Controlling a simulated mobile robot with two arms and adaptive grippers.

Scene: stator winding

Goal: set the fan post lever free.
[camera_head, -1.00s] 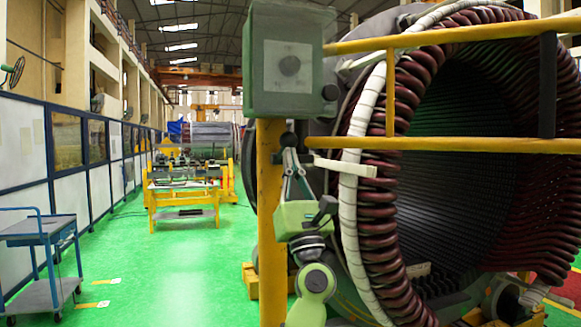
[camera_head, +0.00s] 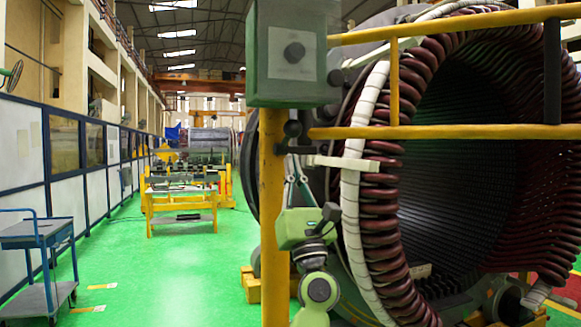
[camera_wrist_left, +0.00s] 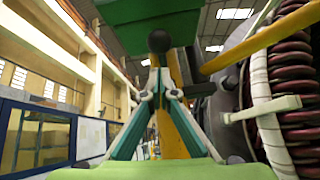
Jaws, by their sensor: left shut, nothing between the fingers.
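A green box (camera_head: 292,55) with a dark round knob sits on top of a yellow post (camera_head: 273,215). A dark ball-ended piece (camera_head: 293,129) sits beside the post below the box. A pale bar (camera_head: 345,162) sticks out to the right under it; I cannot tell which of these is the lever. My left gripper (camera_head: 292,158) is shut and empty, its fingers pointing up just below the ball. The left wrist view shows the closed fingertips (camera_wrist_left: 158,66) below a dark ball (camera_wrist_left: 158,42), and the pale bar (camera_wrist_left: 262,109) at right. My right gripper is not in view.
A large stator (camera_head: 470,150) with dark red coils fills the right side. Yellow rails (camera_head: 450,132) cross in front of it. A blue cart (camera_head: 38,245) stands at far left. A yellow workbench (camera_head: 180,195) stands farther back. The green floor between is clear.

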